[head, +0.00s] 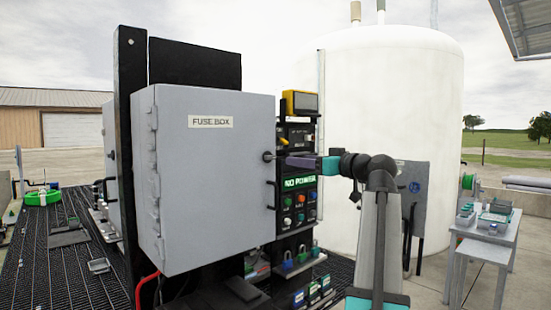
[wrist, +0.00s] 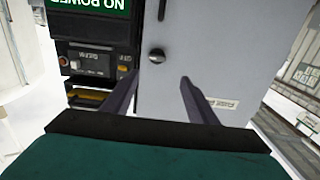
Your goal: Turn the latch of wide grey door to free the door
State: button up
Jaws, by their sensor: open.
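The wide grey door (head: 205,180) carries a "FUSE BOX" label and appears shut on its cabinet, with hinges along its left edge. Its latch (head: 268,156) is a small dark round knob near the right edge, above a black pull handle (head: 270,195). The wrist view, turned upside down, shows the latch (wrist: 156,55) on the grey door (wrist: 205,50). My gripper (head: 284,161) is close to the latch from the right. In the wrist view my gripper (wrist: 160,82) has its two fingers apart, with the latch beyond and between their tips. Contact is not visible.
A panel with a green "NO POWER" sign (head: 300,183) and buttons stands right of the door. Padlocks (head: 288,262) hang below it. A black post (head: 131,150) stands at the hinge side. A white tank (head: 390,110) is behind my arm.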

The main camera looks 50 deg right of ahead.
jog(key=shift+s+d, duration=0.15)
jog(key=shift+d, duration=0.05)
jog(key=p, duration=0.5)
send_near(272, 157)
jog(key=w, duration=0.7)
jog(key=shift+d+r, duration=0.2)
jog(key=shift+d, duration=0.05)
jog(key=shift+w+f, duration=0.15)
jog(key=shift+w, duration=0.5)
